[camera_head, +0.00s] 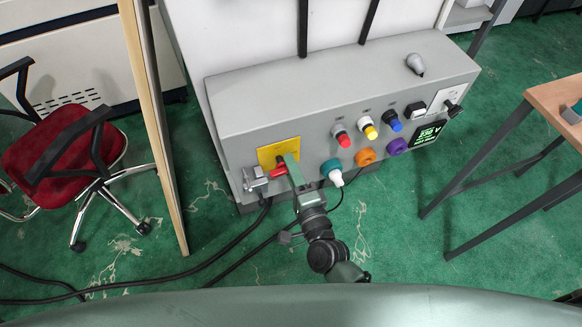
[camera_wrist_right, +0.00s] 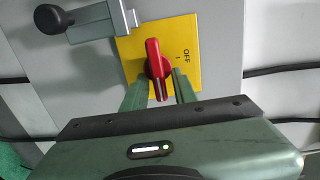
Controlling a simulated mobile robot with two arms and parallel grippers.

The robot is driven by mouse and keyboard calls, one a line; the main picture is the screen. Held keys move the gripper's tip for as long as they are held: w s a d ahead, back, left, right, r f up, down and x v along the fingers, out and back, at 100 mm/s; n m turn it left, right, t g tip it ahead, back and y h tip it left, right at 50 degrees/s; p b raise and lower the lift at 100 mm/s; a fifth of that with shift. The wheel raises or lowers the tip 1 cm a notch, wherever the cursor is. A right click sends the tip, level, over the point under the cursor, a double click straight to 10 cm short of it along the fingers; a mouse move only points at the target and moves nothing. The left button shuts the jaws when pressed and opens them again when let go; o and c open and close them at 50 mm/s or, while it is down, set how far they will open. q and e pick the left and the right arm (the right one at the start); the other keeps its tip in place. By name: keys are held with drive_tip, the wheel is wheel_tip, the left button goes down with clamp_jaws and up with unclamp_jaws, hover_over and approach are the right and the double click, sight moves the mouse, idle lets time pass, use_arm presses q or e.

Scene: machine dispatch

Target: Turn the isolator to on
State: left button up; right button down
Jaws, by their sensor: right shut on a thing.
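The isolator is a red rotary handle (camera_head: 279,170) on a yellow plate (camera_head: 270,154) at the left end of the grey machine's front. In the right wrist view the red handle (camera_wrist_right: 153,52) points down the picture towards my gripper. The yellow plate (camera_wrist_right: 125,48) shows "OFF" in turned lettering right of the handle. My right gripper (camera_wrist_right: 160,90) has one finger on each side of the handle's lower part and is shut on it. In the head view the right gripper (camera_head: 287,168) partly hides plate and handle. My left gripper is not in view.
A metal latch with a black knob (camera_wrist_right: 52,18) sits close left of the plate. Coloured buttons (camera_head: 369,130) and a display (camera_head: 428,133) are further right on the machine. A wooden panel edge (camera_head: 158,120) and red chair (camera_head: 65,145) stand left, a table (camera_head: 550,100) right. Cables cross the green floor.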

drive_tip(key=shift+f, duration=0.1)
idle(0.3)
drive_tip(key=c, duration=1.4)
unclamp_jaws()
drive_tip(key=shift+c, duration=0.2)
drive_tip(key=v, duration=0.8)
drive_tip(key=shift+b, duration=0.3)
